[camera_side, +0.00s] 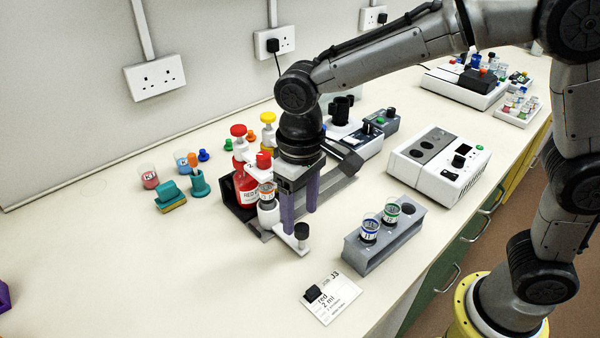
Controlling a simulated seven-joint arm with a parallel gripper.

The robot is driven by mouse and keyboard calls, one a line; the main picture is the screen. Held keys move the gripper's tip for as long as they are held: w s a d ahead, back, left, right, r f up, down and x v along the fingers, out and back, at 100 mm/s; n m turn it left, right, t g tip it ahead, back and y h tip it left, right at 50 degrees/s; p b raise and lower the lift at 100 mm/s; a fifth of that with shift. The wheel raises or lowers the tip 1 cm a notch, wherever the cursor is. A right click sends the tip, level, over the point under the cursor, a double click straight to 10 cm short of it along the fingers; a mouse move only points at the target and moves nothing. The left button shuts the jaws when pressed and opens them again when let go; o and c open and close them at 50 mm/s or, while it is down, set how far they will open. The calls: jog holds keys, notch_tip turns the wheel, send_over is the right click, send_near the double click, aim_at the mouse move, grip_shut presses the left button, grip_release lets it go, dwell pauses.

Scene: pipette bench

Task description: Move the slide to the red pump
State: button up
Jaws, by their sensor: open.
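The slide is a white carriage (292,246) with a black knob (302,230) at its front, on a dark grey rail (338,187). The carriage is at the rail's near left end. A small cup with an orange band (266,190) stands there, close beside the red pump's bottle (245,190). A red pump head (263,159) shows just above the cup. My gripper (300,205) points down with its two purple fingers apart, just behind the knob and right of the cup. Whether a finger touches the carriage is unclear. My gripper hides part of the rail and the other pumps.
A grey rack (382,245) with two labelled cups stands right of the slide. A card (332,299) lies in front. A white device (438,163) stands farther right. Teal parts (169,194) and small cups are at left.

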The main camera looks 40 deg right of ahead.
notch_tip(320, 180, up, 10)
jog(key=shift+r, duration=0.15)
dwell(0.3)
jog(key=s+d+r+m+t, duration=0.1)
jog(key=s+d+r, duration=0.2)
jog(key=d, duration=0.3)
jog(key=s+d+r+m+t, duration=0.2)
jog(key=s+d+r, duration=0.1)
jog(key=d, duration=0.3)
jog(key=s+d+f+t, duration=0.1)
jog(key=s+d+f, duration=0.2)
jog(key=s+f, duration=0.2)
jog(key=s+d+f+n+t, duration=0.1)
jog(key=s+d+f, duration=0.3)
jog(key=s, duration=0.2)
jog(key=shift+s+f+t, duration=0.25)
jog(key=shift+f+t, duration=0.05)
jog(key=shift+f, duration=0.05)
